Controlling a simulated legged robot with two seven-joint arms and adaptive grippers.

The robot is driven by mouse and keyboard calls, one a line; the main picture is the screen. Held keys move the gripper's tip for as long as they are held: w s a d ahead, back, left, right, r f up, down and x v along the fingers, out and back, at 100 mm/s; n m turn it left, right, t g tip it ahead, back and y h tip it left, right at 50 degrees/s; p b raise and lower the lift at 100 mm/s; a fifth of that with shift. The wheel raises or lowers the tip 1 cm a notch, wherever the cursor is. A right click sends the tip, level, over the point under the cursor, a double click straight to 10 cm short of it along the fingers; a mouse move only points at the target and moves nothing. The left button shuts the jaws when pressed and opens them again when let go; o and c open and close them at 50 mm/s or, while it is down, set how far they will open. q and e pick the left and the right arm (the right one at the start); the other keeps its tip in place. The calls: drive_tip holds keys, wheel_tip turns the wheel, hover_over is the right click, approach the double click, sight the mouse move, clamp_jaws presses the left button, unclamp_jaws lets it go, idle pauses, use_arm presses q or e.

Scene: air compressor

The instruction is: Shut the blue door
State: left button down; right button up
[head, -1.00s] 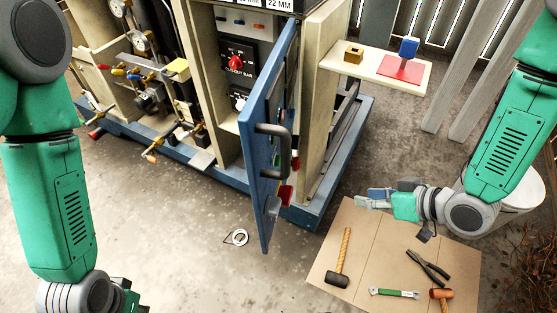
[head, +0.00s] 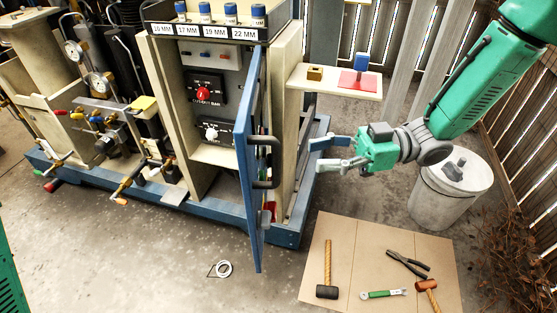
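The blue door (head: 252,170) stands swung open at the front of the compressor cabinet, seen nearly edge-on in the head view. A dark handle (head: 268,165) is on its right-hand face. My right gripper (head: 330,154) is to the right of the door, apart from the handle, with its fingers pointing left toward it. Its fingers are spread with nothing between them. My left gripper is out of the picture; only a bit of green arm shows at the lower left edge.
The cabinet interior holds a red knob (head: 203,93) and a white knob (head: 211,133). A shelf (head: 310,84) with a red pad juts out behind my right gripper. A board (head: 318,240) with several tools lies on the floor. A white bin (head: 450,190) stands at right.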

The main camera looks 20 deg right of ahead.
sight(273, 181)
drive_tip(key=a, duration=0.5)
drive_tip(key=w+a+b, duration=0.1)
drive_tip(key=a, duration=0.2)
drive_tip(key=shift+a, duration=0.2)
drive_tip(key=shift+w+a, duration=0.1)
drive_tip(key=shift+a, duration=0.25)
clamp_jaws()
drive_tip(key=shift+d, duration=0.1)
